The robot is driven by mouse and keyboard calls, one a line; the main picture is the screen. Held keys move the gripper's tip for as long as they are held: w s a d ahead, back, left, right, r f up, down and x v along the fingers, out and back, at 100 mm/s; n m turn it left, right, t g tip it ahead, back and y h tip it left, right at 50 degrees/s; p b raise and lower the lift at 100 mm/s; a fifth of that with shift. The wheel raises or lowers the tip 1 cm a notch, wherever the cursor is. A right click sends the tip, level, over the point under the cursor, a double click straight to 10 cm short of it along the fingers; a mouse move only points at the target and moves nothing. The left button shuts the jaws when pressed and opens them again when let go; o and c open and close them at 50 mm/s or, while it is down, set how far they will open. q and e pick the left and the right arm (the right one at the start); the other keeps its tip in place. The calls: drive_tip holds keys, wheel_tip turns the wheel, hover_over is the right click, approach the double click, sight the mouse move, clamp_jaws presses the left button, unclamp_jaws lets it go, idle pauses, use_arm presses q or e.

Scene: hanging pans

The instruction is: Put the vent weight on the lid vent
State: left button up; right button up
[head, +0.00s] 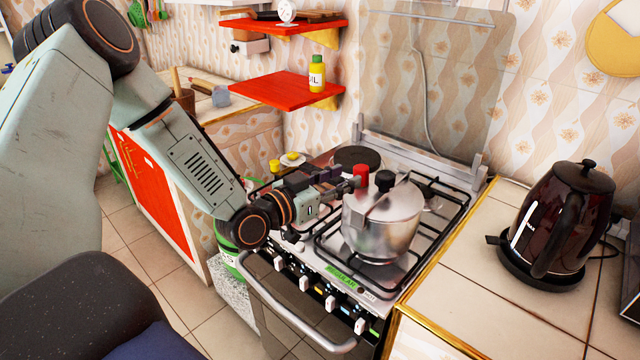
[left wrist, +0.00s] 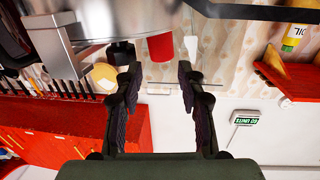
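A silver pot (head: 383,218) with a black lid knob (head: 385,179) and a dark handle stands on the stove. A small red cylinder (head: 361,170), which looks like the vent weight, shows at the lid's left side. I cannot tell what supports it. My left gripper (head: 352,183) reaches in from the left beside it. In the left wrist view, the left gripper (left wrist: 160,78) is open, its fingers apart and empty. The red cylinder (left wrist: 160,47) appears just past the fingertips, in line with the gap. The pot (left wrist: 105,15) fills the top left there. The lid vent is not clearly visible. My right gripper is not in view.
The stove (head: 300,255) has black grates around the pot. A dark kettle (head: 563,220) stands on the right counter. Red shelves (head: 285,90) with an oil bottle (head: 317,74) hang behind. A small plate (head: 292,160) lies left of the stove's back. The counter before the kettle is clear.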

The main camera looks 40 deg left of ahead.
use_arm(q)
drive_tip(key=shift+p+v, duration=1.4)
drive_tip(key=shift+v, duration=1.3)
drive_tip(key=s+d+f+n+g, duration=0.1)
drive_tip(key=s+d+f+g, duration=0.35)
drive_tip(key=f, duration=0.35)
drive_tip(key=s+d+f+g, duration=0.4)
drive_tip(key=s+d+f, duration=0.15)
drive_tip(key=f, duration=0.25)
drive_tip(key=s+f+n+g+y, duration=0.1)
drive_tip(key=s+f+g, duration=0.3)
drive_tip(key=s, duration=0.6)
drive_tip(key=s+f+n+g+y, duration=0.1)
drive_tip(key=s+f+g+y, duration=0.2)
drive_tip(key=s, duration=0.8)
drive_tip(key=shift+f+g, duration=0.65)
